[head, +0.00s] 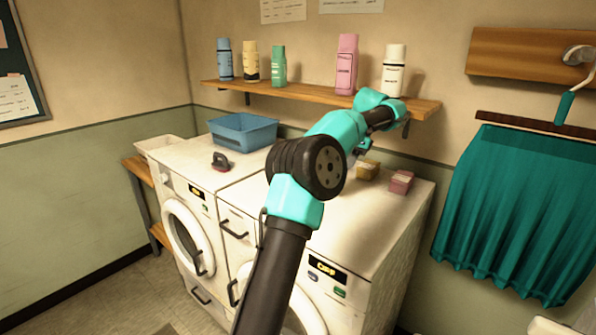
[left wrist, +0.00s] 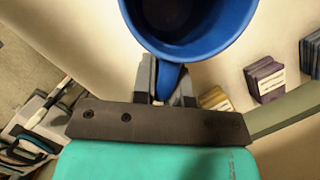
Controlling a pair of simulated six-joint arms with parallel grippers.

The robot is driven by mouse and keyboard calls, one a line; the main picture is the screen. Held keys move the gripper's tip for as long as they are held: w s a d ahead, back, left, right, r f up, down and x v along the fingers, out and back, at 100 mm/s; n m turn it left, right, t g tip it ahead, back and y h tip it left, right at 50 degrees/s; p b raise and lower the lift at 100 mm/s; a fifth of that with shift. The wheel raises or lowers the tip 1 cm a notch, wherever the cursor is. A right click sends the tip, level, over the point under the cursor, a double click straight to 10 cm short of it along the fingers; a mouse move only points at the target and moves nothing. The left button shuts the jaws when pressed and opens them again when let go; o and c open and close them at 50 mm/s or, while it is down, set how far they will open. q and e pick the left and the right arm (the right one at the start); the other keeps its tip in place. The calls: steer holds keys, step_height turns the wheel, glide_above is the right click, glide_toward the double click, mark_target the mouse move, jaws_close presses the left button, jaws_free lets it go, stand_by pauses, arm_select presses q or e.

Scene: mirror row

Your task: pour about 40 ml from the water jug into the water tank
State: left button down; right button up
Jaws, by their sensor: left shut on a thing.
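A blue round vessel (left wrist: 190,22), which looks like the water jug, fills the top middle of the left wrist view. Its open mouth faces the camera and its inside is dark, so I cannot tell the water level. My left gripper (left wrist: 167,85) is shut on the jug's blue handle. In the head view my left arm reaches up over the washing machines and hides the jug and most of the gripper. I cannot make out a water tank for certain. A small dark-and-red iron-like thing (head: 220,161) stands on the left machine top. My right gripper is not in view.
A blue basket (head: 243,132) sits at the back of the machines. A yellow box (head: 367,169) and a pink box (head: 401,181) stand right of my arm. A wooden shelf (head: 300,93) with several bottles runs above. A teal curtain (head: 510,210) hangs at right.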

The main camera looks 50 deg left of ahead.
arm_select(q)
steer(key=shift+s+a+f+t+h, duration=0.15)
steer(key=shift+s+f+t, duration=0.05)
steer(key=shift+f, duration=0.3)
steer(key=shift+s+a+f+t+h, duration=0.15)
steer(key=shift+s+f+t, duration=0.05)
steer(key=shift+f, duration=0.3)
steer(key=r, duration=0.2)
steer(key=s+a+r+t+h, duration=0.1)
steer(key=r, duration=0.1)
steer(key=r+t, duration=0.1)
steer(key=r, duration=0.2)
steer(key=shift+s+a+h, duration=0.15)
steer(key=shift+s+h, duration=0.2)
steer(key=shift+h, duration=0.05)
steer(key=shift+s+a+r+t+h, duration=0.7)
steer(key=shift+s+r+t+h, duration=0.25)
steer(key=shift+t, duration=0.3)
steer(key=shift+s+a+r+t+h, duration=0.75)
steer(key=shift+r+t+h, duration=0.25)
steer(key=shift+t, duration=0.25)
steer(key=shift+s+f+t+h, duration=0.1)
steer(key=shift+f+t+h, duration=0.05)
steer(key=shift+t+h, duration=0.15)
steer(key=shift+s+a+f+t+h, duration=0.15)
steer(key=shift+s+a+t+h, duration=0.2)
steer(key=shift+s+t+h, duration=0.25)
steer(key=shift+w+d, duration=0.2)
steer(key=shift+w, duration=0.25)
